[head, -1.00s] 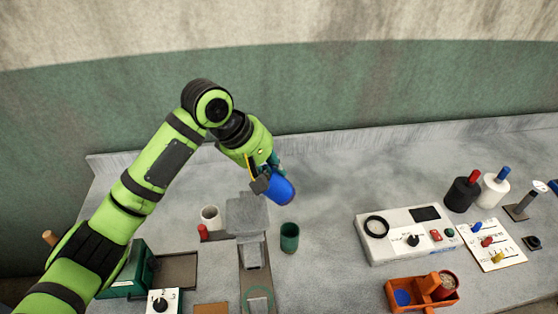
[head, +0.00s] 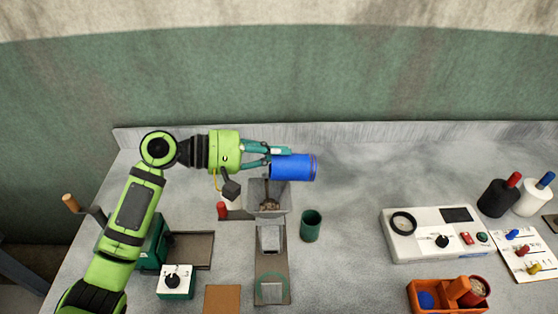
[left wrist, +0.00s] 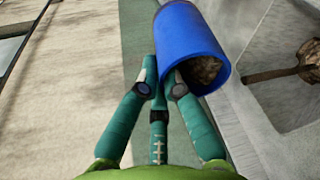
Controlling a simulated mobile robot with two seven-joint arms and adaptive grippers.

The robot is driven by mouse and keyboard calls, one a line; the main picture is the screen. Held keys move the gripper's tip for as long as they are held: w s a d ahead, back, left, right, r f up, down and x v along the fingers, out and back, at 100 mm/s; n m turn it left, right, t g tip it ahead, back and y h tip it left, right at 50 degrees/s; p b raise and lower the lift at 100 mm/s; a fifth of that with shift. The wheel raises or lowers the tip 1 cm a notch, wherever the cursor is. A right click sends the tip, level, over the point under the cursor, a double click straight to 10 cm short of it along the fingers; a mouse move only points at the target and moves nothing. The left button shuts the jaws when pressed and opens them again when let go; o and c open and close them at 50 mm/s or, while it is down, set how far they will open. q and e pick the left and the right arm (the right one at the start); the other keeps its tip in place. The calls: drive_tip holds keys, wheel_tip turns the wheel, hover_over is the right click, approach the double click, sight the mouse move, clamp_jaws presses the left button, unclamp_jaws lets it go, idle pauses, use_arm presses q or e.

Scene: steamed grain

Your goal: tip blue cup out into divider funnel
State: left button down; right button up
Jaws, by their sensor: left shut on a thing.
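The blue cup (head: 294,167) is held by my left gripper (head: 270,160), whose teal fingers are shut on it. The cup lies about level on its side, above the back edge of the grey divider funnel (head: 281,202). In the left wrist view the blue cup (left wrist: 187,45) shows its open mouth, with brown grain inside. The funnel (left wrist: 285,95) is at the right there, with a patch of brown grain in it. Whether grain is falling from the cup cannot be told. My right gripper is not in view.
A green cup (head: 310,228) stands just right of the funnel. A red peg (head: 222,211) is left of it. A white meter box (head: 437,240) and an orange caddy (head: 447,299) are at the right. The bench behind the green cup is clear.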

use_arm(q)
drive_tip(key=shift+a+f+h+b, duration=0.1)
drive_tip(key=shift+a+h+b, duration=0.4)
drive_tip(key=shift+b, duration=1)
drive_tip(key=shift+a+h+b, duration=0.1)
drive_tip(key=shift+h+b, duration=0.7)
drive_tip(key=shift+b, duration=0.7)
drive_tip(key=shift+a+r+t+h+b, duration=0.35)
drive_tip(key=shift+h+b, duration=0.35)
drive_tip(key=shift+b, duration=0.4)
